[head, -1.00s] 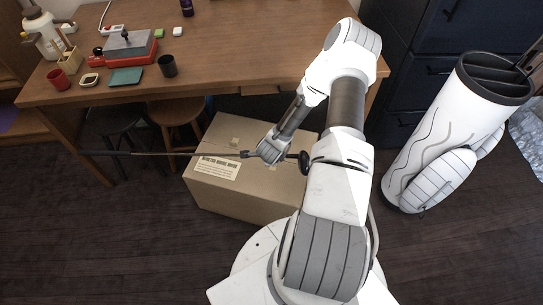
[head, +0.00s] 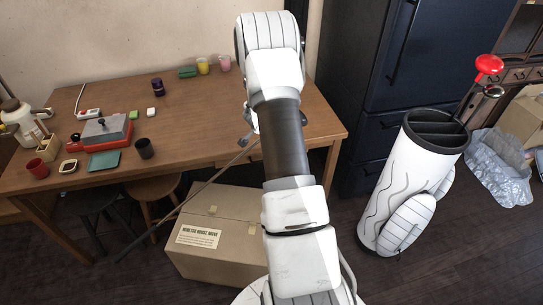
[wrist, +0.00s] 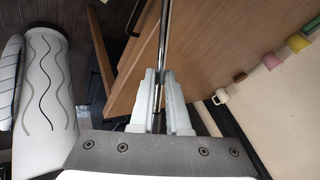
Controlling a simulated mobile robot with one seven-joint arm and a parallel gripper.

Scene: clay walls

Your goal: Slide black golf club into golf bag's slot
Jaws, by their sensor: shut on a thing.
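The golf club's thin dark shaft (head: 185,203) slants from low left, in front of the table, up to behind my arm in the head view. My gripper (wrist: 160,82) is shut on the shaft (wrist: 164,40) in the wrist view. The white golf bag (head: 397,190), with wavy lines and a black divided rim, stands tilted at the right, well apart from the club. It also shows at the left of the wrist view (wrist: 46,85).
A red-headed club (head: 488,66) and a silver-headed one stick out of the bag's back. A wooden table (head: 205,125) holds cups and small items. A cardboard box (head: 215,240) and stools stand by it. A dark cabinet (head: 385,100) is behind the bag.

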